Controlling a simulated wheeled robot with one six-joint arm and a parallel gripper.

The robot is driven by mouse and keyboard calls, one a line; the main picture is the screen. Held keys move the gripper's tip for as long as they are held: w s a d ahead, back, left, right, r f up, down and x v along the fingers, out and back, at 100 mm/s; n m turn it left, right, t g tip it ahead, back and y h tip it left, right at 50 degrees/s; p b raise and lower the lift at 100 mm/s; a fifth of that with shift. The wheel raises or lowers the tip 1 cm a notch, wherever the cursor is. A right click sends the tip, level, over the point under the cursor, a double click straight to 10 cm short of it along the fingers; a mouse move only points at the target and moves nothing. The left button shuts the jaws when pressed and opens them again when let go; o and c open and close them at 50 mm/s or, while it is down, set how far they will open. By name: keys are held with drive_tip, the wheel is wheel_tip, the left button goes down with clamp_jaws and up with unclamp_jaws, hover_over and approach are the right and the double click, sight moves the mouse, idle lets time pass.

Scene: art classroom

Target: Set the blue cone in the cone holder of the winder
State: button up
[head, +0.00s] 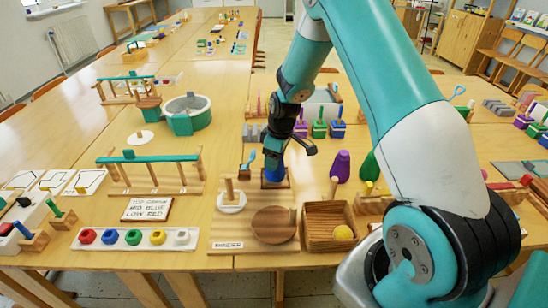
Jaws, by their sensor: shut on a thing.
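My gripper (273,166) points down over the middle of the table and is shut on the blue cone (274,176). Only a small part of the cone shows below the jaws. A small brown square block (265,184) is right under and around the cone; I cannot tell whether they touch. In front is a wooden board (225,231) with a small label too small to read surely, a post with a white ring and a round brown disc; it looks like the winder. I cannot tell whether the brown block is its cone holder.
A purple cone (341,166) and a partly hidden green cone (369,166) stand to the right. A wooden box (313,242) with a yellow ball is beside the board. A tray of coloured pieces (128,246), a sign (147,209) and a teal-topped rack (147,158) are left.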

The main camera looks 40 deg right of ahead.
drive_tip(key=shift+f, duration=0.45)
idle(0.6)
drive_tip(key=o, duration=1.1)
drive_tip(key=shift+c, duration=0.2)
drive_tip(key=shift+r, duration=0.1)
wheel_tip(320, 180, up, 17)
drive_tip(key=s+d, duration=0.1)
drive_tip(key=s, duration=0.1)
drive_tip(key=shift+d+b, duration=0.25)
drive_tip(key=shift+b, duration=0.2)
drive_tip(key=shift+s, duration=0.1)
